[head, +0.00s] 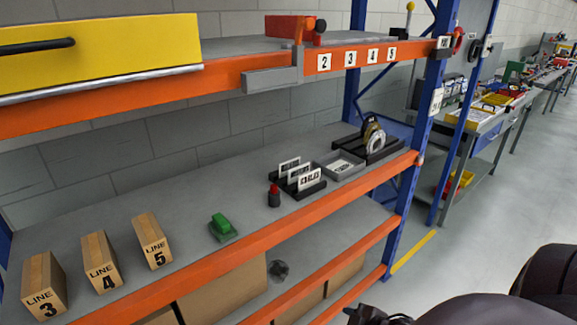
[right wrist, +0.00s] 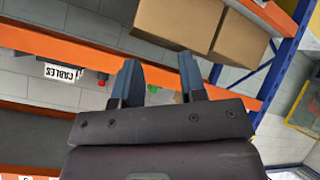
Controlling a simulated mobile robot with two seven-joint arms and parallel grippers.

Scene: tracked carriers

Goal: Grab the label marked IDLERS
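Three white labels with black print stand in a black slotted holder (head: 318,189) on the middle shelf in the head view. The front label (head: 310,179) seems to read CABLES; a label (right wrist: 62,73) with that word also shows upside down in the right wrist view. The middle label (head: 298,172) and rear label (head: 289,165) are partly covered, and I cannot read IDLERS on either. My right gripper (right wrist: 160,80) is open and empty, its fingers apart, away from the labels. Part of my right arm shows at the head view's bottom right. My left gripper is not in view.
A grey tray (head: 327,162) with a flat white card and a black rack (head: 386,153) with rings stand right of the holder. A red-topped dark object (head: 274,196) stands left of it. Orange shelf beams (head: 345,202) run in front and above.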

